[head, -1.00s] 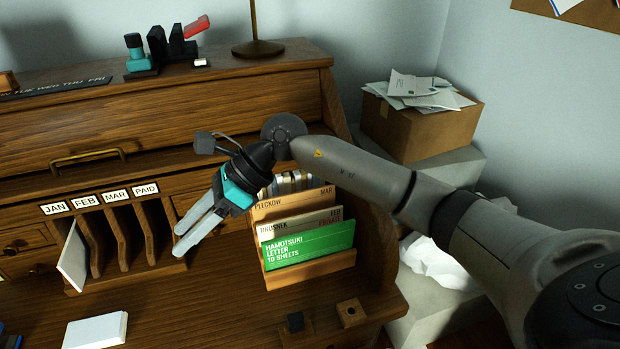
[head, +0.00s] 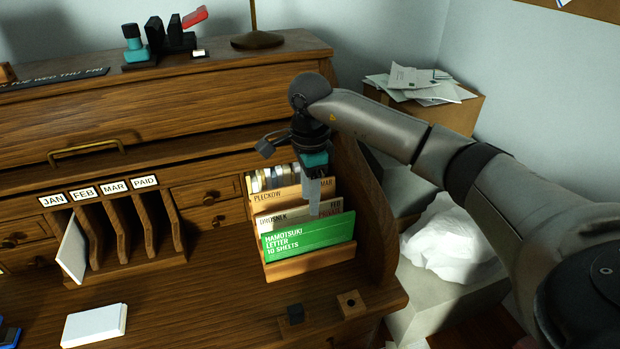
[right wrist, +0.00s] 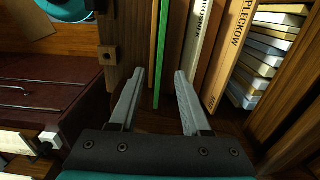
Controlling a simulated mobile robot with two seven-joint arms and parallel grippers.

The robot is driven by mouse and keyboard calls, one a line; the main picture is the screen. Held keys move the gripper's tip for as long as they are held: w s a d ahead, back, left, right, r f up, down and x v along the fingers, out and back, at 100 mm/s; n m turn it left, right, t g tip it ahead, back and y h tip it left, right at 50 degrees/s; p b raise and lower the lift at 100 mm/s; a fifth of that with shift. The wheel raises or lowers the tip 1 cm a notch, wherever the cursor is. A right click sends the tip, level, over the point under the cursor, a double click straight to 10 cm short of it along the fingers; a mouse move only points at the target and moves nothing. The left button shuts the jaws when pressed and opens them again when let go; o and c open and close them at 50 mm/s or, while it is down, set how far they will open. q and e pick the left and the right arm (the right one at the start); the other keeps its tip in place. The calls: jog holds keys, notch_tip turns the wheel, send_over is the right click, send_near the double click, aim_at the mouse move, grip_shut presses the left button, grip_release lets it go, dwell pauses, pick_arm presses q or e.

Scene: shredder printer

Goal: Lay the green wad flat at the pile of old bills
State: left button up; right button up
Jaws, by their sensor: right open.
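The green wad (head: 308,240), a flat packet lettered "LETTER 10 SHEETS", stands upright and leaning in the front slot of the wooden rack (head: 312,263). My right gripper (head: 314,210) points down at its top edge, open and empty. In the right wrist view the wad (right wrist: 160,45) shows edge-on as a green strip, lined up between the two open fingertips (right wrist: 158,76). I cannot tell whether the fingers touch it. A loose pile of papers (head: 420,85), probably the old bills, lies on a cardboard box at the back right. My left gripper is not in view.
A white stack (head: 95,326) lies on the desk at left.

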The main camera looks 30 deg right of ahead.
aim_at(310, 222)
notch_tip(310, 222, down, 9)
jog(key=shift+b, duration=0.55)
grip_shut()
jog(key=shift+r, duration=0.15)
dwell(0.4)
jog(key=shift+r+p, duration=0.75)
jog(key=shift+r, duration=0.1)
notch_tip(310, 222, up, 11)
jog(key=p, duration=0.7)
jog(key=shift+f+p, duration=0.15)
jog(key=shift+p, duration=0.2)
